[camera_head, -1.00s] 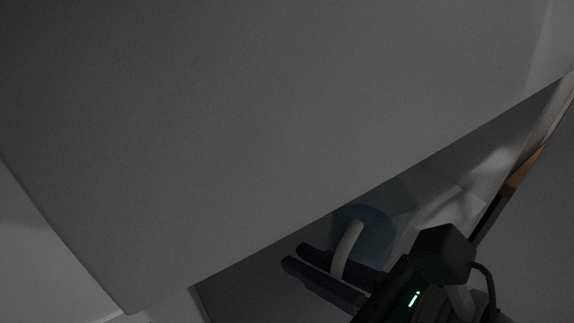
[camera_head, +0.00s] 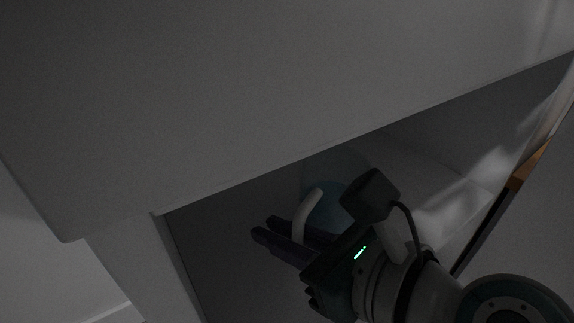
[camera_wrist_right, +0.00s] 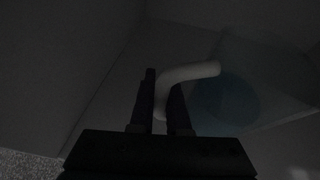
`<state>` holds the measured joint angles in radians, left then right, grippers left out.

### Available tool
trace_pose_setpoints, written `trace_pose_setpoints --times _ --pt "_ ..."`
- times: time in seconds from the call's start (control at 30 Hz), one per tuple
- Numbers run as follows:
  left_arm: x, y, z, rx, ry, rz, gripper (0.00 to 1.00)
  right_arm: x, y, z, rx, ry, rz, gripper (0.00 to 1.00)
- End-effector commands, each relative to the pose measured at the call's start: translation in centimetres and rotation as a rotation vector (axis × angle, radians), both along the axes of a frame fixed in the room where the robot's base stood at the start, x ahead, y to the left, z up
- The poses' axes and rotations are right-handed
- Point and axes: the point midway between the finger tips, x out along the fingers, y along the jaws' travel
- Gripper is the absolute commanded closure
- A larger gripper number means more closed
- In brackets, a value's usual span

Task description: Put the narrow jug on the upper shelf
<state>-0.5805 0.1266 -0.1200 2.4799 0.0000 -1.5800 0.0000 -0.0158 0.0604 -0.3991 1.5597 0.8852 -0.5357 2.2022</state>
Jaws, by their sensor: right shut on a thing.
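The narrow jug (camera_head: 328,205) is dim in the head view, with a bluish rounded body and a pale curved handle (camera_head: 307,213). My right gripper (camera_head: 264,229) has its two dark fingers on either side of this handle and is shut on it. In the right wrist view the handle (camera_wrist_right: 190,72) rises between the fingers and bends right toward the bluish body (camera_wrist_right: 226,100). The jug's base is hidden or too dark to make out, so I cannot tell whether it touches a surface. My left gripper is not in view.
A large grey panel (camera_head: 250,90) fills the upper part of the head view, its front edge just above the jug. Beneath it is a dark open compartment with a pale side wall (camera_head: 140,262) at left. An orange-and-black strip (camera_head: 522,168) runs along the right.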

Motion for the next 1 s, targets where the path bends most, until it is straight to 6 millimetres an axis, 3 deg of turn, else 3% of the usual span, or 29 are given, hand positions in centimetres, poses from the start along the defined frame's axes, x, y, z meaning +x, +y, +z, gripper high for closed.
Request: trace_pose_setpoints --times 0.23,0.27,0.5,0.8,1.0 --pt "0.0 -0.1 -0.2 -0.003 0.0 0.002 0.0 0.1 0.0 -0.3 0.001 -0.003 -0.001 1.0" --pt "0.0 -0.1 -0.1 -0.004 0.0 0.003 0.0 0.0 0.0 -0.3 0.001 -0.001 0.0 0.82" --pt "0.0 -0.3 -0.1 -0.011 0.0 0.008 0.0 0.0 0.0 -0.2 0.0 0.0 0.0 0.56" --pt "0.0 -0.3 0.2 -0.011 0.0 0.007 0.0 0.0 0.0 0.2 0.0 -0.001 0.0 0.56" --pt "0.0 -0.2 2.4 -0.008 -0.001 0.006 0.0 -2.0 -2.2 1.8 -0.004 0.002 -0.001 0.56"
